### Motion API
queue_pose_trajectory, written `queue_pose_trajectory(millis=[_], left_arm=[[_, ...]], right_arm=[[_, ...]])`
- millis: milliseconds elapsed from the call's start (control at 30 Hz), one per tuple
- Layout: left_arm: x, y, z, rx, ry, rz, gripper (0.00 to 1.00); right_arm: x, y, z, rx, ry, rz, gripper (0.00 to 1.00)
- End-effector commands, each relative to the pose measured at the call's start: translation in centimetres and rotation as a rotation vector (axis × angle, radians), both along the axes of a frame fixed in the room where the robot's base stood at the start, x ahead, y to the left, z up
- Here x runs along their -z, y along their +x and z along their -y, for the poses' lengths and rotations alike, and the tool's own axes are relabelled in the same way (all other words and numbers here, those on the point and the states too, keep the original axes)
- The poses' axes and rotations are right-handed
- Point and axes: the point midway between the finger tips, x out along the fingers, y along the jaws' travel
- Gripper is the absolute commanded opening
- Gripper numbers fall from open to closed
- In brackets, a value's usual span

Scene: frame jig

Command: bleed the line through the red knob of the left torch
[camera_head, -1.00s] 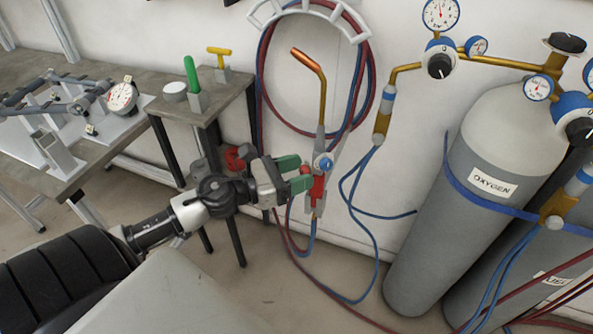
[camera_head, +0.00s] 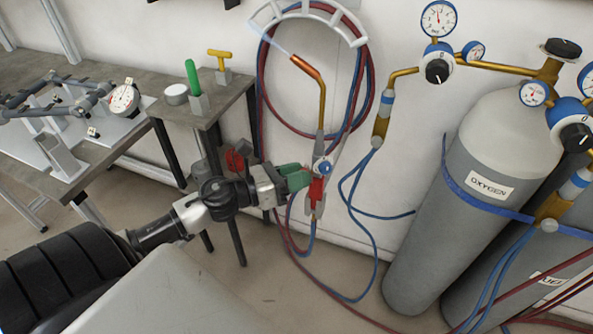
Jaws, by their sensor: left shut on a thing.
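One torch (camera_head: 322,108) hangs upright on the wall, with a bent brass tip and a blue knob (camera_head: 323,168) on its body. A red part (camera_head: 317,190) sits just below the blue knob. My left gripper (camera_head: 301,179), with green fingers, is at the left side of the torch body, shut on the red knob, which its fingers hide. A pale, faint jet (camera_head: 275,42) streams up and left from the torch tip. My right gripper is not in view.
Red and blue hoses (camera_head: 262,85) coil on a white wall hanger (camera_head: 310,10) and trail to the floor. A grey oxygen cylinder (camera_head: 470,150) with gauges stands at the right. A small table (camera_head: 222,95) and a workbench (camera_head: 105,160) stand at the left.

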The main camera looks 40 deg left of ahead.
Motion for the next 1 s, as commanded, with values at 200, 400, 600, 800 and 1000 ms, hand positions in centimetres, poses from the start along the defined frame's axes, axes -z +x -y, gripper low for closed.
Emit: queue_pose_trajectory(millis=[200, 400, 600, 800, 1000], left_arm=[[-0.3, 0.1, 0.0, -0.001, -0.178, -0.106, 0.04], [-0.3, 0.1, -0.1, -0.001, -0.341, -0.205, 0.04], [-0.3, 0.1, -0.1, -0.001, -0.504, -0.302, 0.04], [-0.2, 0.1, -0.1, -0.001, -0.667, -0.401, 0.04], [-0.2, 0.1, -0.2, -0.001, -0.829, -0.498, 0.04]], right_arm=[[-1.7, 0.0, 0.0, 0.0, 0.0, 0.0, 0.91], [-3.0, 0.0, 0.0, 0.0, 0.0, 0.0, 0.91], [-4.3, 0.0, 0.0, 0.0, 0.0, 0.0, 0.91], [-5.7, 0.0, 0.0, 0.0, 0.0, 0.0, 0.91], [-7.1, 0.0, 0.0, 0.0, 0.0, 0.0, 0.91]])
